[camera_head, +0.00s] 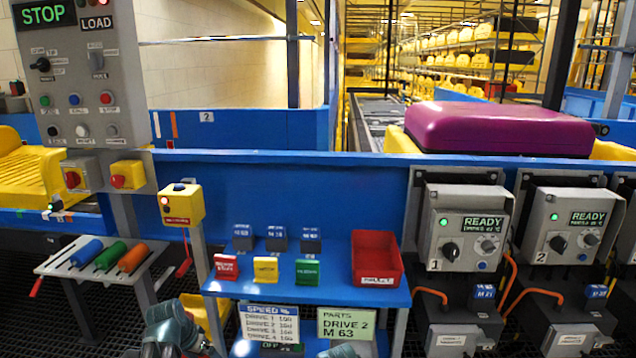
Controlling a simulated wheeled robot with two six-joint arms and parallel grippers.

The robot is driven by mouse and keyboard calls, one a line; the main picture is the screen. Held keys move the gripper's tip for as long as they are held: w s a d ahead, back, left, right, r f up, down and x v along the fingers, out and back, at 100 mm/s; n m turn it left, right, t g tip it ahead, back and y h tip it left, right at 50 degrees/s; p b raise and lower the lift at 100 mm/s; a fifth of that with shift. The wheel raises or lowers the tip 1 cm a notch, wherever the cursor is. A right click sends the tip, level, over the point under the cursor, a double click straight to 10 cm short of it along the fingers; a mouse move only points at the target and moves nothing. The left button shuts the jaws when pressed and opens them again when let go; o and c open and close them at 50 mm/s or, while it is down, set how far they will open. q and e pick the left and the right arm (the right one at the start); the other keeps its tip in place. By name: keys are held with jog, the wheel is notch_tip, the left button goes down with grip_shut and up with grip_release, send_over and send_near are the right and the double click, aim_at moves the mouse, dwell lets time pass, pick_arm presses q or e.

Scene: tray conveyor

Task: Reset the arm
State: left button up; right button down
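Part of one of my arms (175,330), grey-teal and rounded, shows at the bottom edge, left of the white speed card. A small grey-teal piece of my other arm (340,351) shows at the bottom edge, just below the green parts card. No gripper fingers show on either arm; both grippers are out of the frame. Nothing held can be seen.
A blue shelf (345,300) holds small coloured blocks and a red bin (377,258). Control boxes reading READY (465,235) stand right. A purple case (497,128) lies behind the blue rail. A STOP panel (80,75) and coloured-handle rack (66,268) stand left.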

pick_arm(q)
jog(key=s+d+f+g+y, duration=0.1)
jog(key=s+d+g+y, duration=0.1)
jog(key=s+d, duration=0.85)
jog(key=s+d+g+y, duration=0.1)
jog(key=s+d+g, duration=0.1)
jog(key=s+d, duration=0.85)
jog(key=w+d+r+p, duration=0.1)
jog(key=r+p, duration=1.2)
jog(key=p, duration=0.1)
jog(key=w+d+r+p, duration=0.1)
jog(key=w+r+p, duration=0.1)
jog(key=r+p, duration=1.1)
jog(key=shift+w+r+m+p, duration=0.2)
jog(key=shift+r+m+p, duration=0.15)
jog(key=shift+r, duration=0.45)
